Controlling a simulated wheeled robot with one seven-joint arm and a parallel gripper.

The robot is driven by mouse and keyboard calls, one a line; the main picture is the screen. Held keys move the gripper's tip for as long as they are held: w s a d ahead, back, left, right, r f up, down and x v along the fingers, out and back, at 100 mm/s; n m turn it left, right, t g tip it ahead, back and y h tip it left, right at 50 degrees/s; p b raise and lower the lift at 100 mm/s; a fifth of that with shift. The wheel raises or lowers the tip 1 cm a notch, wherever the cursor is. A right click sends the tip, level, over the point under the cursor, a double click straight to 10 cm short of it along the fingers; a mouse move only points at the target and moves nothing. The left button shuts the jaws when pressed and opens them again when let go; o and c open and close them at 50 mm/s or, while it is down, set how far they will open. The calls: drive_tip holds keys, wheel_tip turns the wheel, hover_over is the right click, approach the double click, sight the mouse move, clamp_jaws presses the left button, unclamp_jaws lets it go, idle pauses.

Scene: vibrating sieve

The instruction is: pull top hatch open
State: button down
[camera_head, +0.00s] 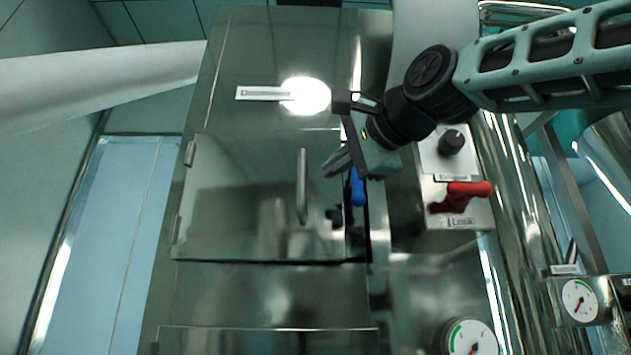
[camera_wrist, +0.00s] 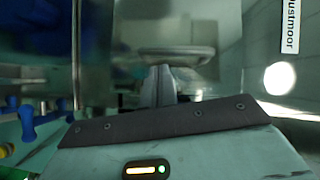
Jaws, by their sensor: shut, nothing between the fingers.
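The top hatch (camera_head: 235,220) is a square, shiny metal door on the front of the steel cabinet, with hinges on its left side. It looks closed or nearly so; I cannot tell whether a small gap shows at its right edge. Its upright bar handle (camera_head: 302,187) is on the right half of the door. My gripper (camera_head: 336,163) is just right of the handle, apart from it in the head view. In the wrist view the shut, empty fingers (camera_wrist: 162,85) point at the handle (camera_wrist: 172,54), which lies across the picture beyond the tips. Contact cannot be told there.
A blue lever (camera_head: 357,187) is at the door's right edge, just below my gripper; it also shows in the wrist view (camera_wrist: 28,122). Right of it are a red switch (camera_head: 467,190), a black knob (camera_head: 451,141) and a gauge (camera_head: 471,338). Space left of the cabinet looks free.

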sight(315, 183)
drive_tip(key=w+m+p, duration=0.1)
drive_tip(key=w+p, duration=0.1)
drive_tip(key=w+a+r+p, duration=0.1)
drive_tip(key=w+p, duration=0.1)
drive_tip(key=w, duration=0.1)
drive_tip(key=w+a+m+t+p, duration=0.1)
drive_tip(key=w+p, duration=0.1)
drive_tip(key=w, duration=0.1)
drive_tip(key=shift+w+r+m, duration=0.15)
drive_tip(key=shift+r+m, duration=0.05)
drive_tip(key=shift+m, duration=0.1)
drive_tip(key=shift+w+a+f+p, duration=0.2)
drive_tip(key=shift+w+a+p, duration=0.2)
drive_tip(key=shift+w, duration=0.3)
